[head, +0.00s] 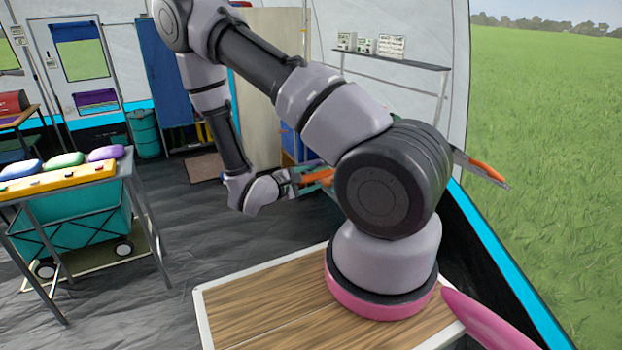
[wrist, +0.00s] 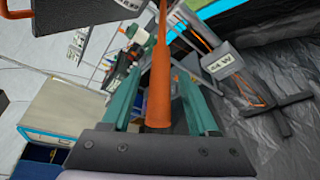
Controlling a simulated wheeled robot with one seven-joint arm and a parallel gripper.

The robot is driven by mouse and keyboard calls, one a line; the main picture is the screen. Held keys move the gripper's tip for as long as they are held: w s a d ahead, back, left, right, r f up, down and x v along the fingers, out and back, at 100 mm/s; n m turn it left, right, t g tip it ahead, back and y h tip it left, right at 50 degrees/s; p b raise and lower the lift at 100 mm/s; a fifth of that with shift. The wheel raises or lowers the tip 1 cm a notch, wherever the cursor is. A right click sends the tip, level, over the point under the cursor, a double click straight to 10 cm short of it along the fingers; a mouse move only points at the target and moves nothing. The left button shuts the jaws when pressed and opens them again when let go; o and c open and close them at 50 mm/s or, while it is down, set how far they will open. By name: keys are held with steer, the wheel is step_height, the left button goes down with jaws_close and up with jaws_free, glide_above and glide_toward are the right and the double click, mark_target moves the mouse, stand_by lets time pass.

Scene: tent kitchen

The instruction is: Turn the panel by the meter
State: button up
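The meter (wrist: 224,66) is a grey box marked "44 W" on a stand, right of my gripper in the wrist view. An orange bar (wrist: 158,95), seemingly the panel's handle, runs lengthwise between the two teal fingers of my gripper (wrist: 159,78). Gaps show on both sides of the bar, so the fingers look open around it. In the head view my gripper (head: 318,178) is beside an orange part, partly behind my arm. A thin panel edge with an orange piece (head: 488,172) shows right of my arm; most of the panel is hidden.
A shelf (head: 395,58) with small boxes stands by the tent wall behind my arm. At left is a table (head: 60,185) with coloured items, with a teal cart (head: 75,220) beneath. The dark floor between is clear.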

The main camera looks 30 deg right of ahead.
steer(key=shift+a, duration=0.1)
steer(key=v, duration=1)
steer(key=shift+a, duration=0.3)
steer(key=shift+s+r, duration=0.15)
steer(key=shift+r, duration=0.05)
steer(key=s+r+m+y, duration=0.4)
steer(key=r+m+y, duration=0.1)
steer(key=r, duration=0.6)
steer(key=s+a+r+m+t+y, duration=0.1)
steer(key=s+r+m+y, duration=0.3)
steer(key=r, duration=0.8)
steer(key=s+a+r+m+y, duration=0.1)
steer(key=s+r+m+y, duration=0.3)
steer(key=r+y, duration=0.3)
step_height(320, 180, up, 5)
steer(key=shift+r+m+t+y, duration=0.15)
steer(key=shift+m+t+y, duration=0.15)
steer(key=shift+m, duration=0.6)
steer(key=shift+s, duration=0.15)
steer(key=shift+c, duration=0.7)
steer(key=shift+d, duration=0.2)
